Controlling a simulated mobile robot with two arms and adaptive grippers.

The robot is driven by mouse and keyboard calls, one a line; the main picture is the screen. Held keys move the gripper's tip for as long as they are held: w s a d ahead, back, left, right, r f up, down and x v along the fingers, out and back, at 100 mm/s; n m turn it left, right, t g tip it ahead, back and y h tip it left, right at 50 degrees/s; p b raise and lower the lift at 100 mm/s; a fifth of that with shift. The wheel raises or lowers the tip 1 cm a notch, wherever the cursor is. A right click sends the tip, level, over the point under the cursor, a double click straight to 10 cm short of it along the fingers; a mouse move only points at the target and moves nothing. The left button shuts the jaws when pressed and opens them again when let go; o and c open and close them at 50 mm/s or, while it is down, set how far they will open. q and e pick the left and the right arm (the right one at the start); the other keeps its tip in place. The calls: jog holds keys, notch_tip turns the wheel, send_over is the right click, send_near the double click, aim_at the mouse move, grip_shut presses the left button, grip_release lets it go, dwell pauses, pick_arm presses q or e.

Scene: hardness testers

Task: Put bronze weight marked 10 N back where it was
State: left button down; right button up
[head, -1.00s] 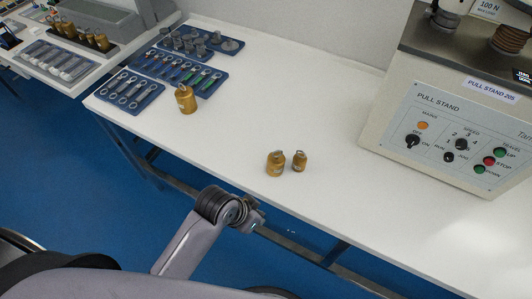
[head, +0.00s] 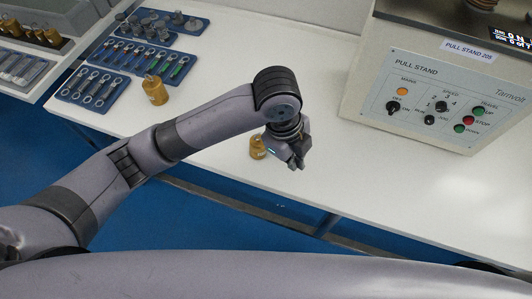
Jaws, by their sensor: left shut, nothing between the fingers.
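A bronze weight (head: 257,148) stands upright on the white table (head: 225,150), just left of my left gripper (head: 296,164). The gripper is shut and empty, low over the table near its front edge. The smaller bronze weight seen beside this one earlier is hidden behind my gripper and wrist. A larger bronze weight (head: 155,91) stands further left, beside the blue trays. The markings on the weights are too small to read. My right gripper is not in view.
Blue trays with hooks and eye bolts (head: 94,87) and grey parts (head: 170,22) lie at the back left. A dark rack of brass weights (head: 30,36) is on another bench at far left. The pull stand (head: 440,95) fills the right. The table's front right is clear.

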aim_at(252, 139)
pick_arm(q)
jog(key=a+f+m, duration=0.1)
jog(key=f, duration=0.1)
jog(key=w+a+f+y, duration=0.1)
jog(key=f, duration=0.2)
jog(key=a+f+m+y, duration=0.1)
jog(key=f, duration=0.2)
jog(key=shift+w+a+m+p, duration=0.1)
jog(key=shift+w+m+p, duration=0.2)
jog(key=shift+w+p, duration=0.1)
jog(key=shift+w+a+f+p, duration=0.15)
jog(key=shift+w+a+p, duration=0.1)
jog(key=shift+w+a, duration=0.3)
jog(key=shift+w+a+f+p, duration=0.2)
jog(key=shift+w+a, duration=0.1)
jog(key=shift+w, duration=0.3)
jog(key=shift+w+a, duration=0.35)
jog(key=shift+w, duration=0.1)
jog(key=w+a, duration=0.1)
jog(key=w, duration=0.1)
jog(key=w+a, duration=0.2)
jog(key=w+a+p, duration=0.1)
jog(key=shift+w+a, duration=0.3)
jog(key=shift+w, duration=0.1)
